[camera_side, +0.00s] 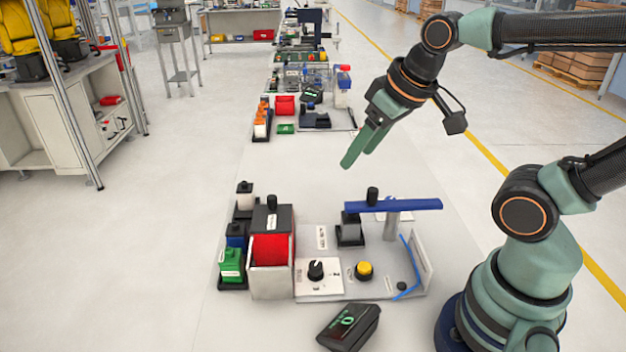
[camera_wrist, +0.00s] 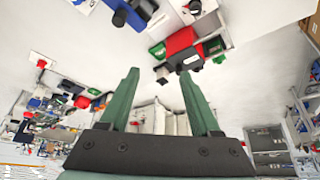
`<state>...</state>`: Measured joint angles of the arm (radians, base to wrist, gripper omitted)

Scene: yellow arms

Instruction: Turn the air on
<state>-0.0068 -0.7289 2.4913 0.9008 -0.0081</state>
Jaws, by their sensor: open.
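My gripper (camera_side: 360,157) is open and empty in the side view, with its green fingers hanging in the air above and behind the work fixture. In the wrist view my gripper (camera_wrist: 159,74) shows two spread green fingers with nothing between them. A black rotary knob (camera_side: 316,270) sits on a white plate at the fixture's front. A yellow button (camera_side: 364,268) is to its right. A small black knob (camera_side: 402,286) stands beside a blue tube (camera_side: 411,258) at the right. I cannot tell which control is the air switch. No finger touches the fixture.
A red block (camera_side: 272,247) stands in a holder at the fixture's left, beside green and blue containers. A blue bar (camera_side: 400,205) spans a post above the fixture. A black display box (camera_side: 349,326) lies in front. More stations (camera_side: 300,117) stand behind, with clear tabletop between.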

